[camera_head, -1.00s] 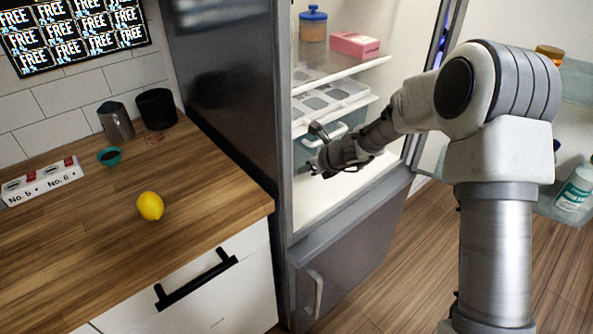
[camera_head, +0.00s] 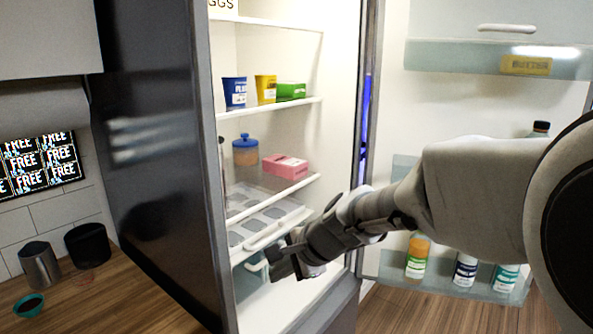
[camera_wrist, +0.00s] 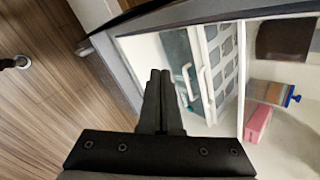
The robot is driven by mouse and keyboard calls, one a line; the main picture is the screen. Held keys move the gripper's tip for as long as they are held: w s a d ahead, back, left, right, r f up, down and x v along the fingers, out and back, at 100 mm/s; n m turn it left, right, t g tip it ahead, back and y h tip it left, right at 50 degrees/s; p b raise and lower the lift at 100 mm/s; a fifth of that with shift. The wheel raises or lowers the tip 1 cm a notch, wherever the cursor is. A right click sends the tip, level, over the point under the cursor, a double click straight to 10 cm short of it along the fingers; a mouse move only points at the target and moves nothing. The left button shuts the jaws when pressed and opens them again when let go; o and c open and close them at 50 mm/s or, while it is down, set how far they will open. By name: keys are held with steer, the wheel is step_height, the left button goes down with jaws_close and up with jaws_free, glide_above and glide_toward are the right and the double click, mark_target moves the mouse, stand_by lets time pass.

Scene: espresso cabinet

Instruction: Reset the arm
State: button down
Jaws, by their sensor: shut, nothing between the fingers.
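My gripper (camera_head: 287,262) is in front of the lower part of the open fridge (camera_head: 340,60), near the drawers under the shelf. In the wrist view my gripper (camera_wrist: 160,80) has its two dark fingers together, with nothing between them. The wrist view shows the fridge interior to the right of the fingers, with a white handle (camera_wrist: 188,82) close by. I cannot tell whether the fingers touch anything. My arm reaches in from the right of the head view.
The fridge door (camera_head: 430,130) stands open at right, with bottles (camera_head: 465,270) in its lower rack. Fridge shelves hold a blue-lidded jar (camera_head: 245,150), a pink box (camera_head: 285,166) and cups (camera_head: 235,92). The counter (camera_head: 85,305) at left holds a teal bowl (camera_head: 28,306) and a metal pitcher (camera_head: 40,266).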

steer(key=s+d+r+n+h+p, duration=0.1)
steer(key=s+d+r+n+h, duration=0.2)
steer(key=s+d+n, duration=0.3)
steer(key=s+d+r+n+h+p, duration=0.2)
steer(key=s+d+n, duration=0.4)
steer(key=s+d, duration=0.5)
steer(key=s+r+h, duration=0.1)
steer(key=s+r, duration=0.1)
steer(key=s, duration=0.2)
steer(key=shift+s+d+r+n, duration=0.15)
steer(key=shift+s+d+n, duration=0.15)
steer(key=shift+s+d, duration=0.1)
